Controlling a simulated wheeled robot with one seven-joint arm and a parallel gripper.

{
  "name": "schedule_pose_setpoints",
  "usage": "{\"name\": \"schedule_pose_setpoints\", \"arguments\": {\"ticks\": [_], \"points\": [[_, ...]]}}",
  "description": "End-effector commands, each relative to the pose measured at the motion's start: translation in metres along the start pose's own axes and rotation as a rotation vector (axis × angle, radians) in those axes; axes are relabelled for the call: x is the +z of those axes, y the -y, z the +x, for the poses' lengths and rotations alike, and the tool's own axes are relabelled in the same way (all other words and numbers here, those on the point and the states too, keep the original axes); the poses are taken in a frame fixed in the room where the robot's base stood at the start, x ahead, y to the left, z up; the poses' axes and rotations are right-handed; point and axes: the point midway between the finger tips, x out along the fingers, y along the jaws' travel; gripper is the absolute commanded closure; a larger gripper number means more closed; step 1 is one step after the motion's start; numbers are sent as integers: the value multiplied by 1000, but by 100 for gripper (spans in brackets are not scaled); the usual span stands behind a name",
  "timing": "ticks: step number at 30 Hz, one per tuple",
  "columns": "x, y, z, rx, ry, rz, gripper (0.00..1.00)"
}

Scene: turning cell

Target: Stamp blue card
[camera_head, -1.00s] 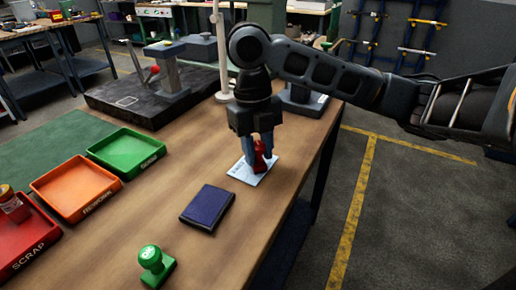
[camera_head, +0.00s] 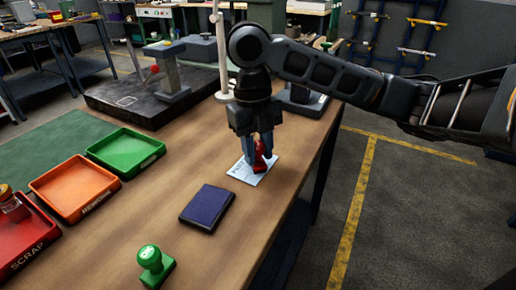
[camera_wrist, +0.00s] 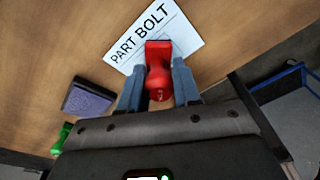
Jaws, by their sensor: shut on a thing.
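My gripper (camera_head: 262,150) is shut on a red stamp (camera_wrist: 158,66) and points down at the bench. A pale bluish-white card (camera_head: 241,172) lies flat under it. In the wrist view the card (camera_wrist: 170,30) reads "PART BOLT", and the stamp's base overlaps its near part. I cannot tell whether the stamp touches the card. No stamp mark shows on the visible part of the card. A dark blue pad (camera_head: 207,208) lies on the bench nearer the camera; its purple-blue face (camera_wrist: 87,101) shows in the wrist view.
A green stamp (camera_head: 152,263) stands near the front of the bench. Green (camera_head: 158,152), orange (camera_head: 74,216) and red SCRAP (camera_head: 28,262) trays line the left; a jar (camera_head: 12,203) sits in the red one. A dark fixture base (camera_head: 105,97) stands behind. The bench's right edge is close.

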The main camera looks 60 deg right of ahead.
Motion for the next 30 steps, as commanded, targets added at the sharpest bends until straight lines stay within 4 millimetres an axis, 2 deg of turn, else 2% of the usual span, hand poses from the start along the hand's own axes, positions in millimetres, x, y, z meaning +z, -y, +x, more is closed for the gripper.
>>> {"name": "schedule_pose_setpoints", "arguments": {"ticks": [11, 30], "points": [[-1, 0, -2, 0, -3, 0, 87], [-6, 1, -49, -1, -1, 0, 87]]}}
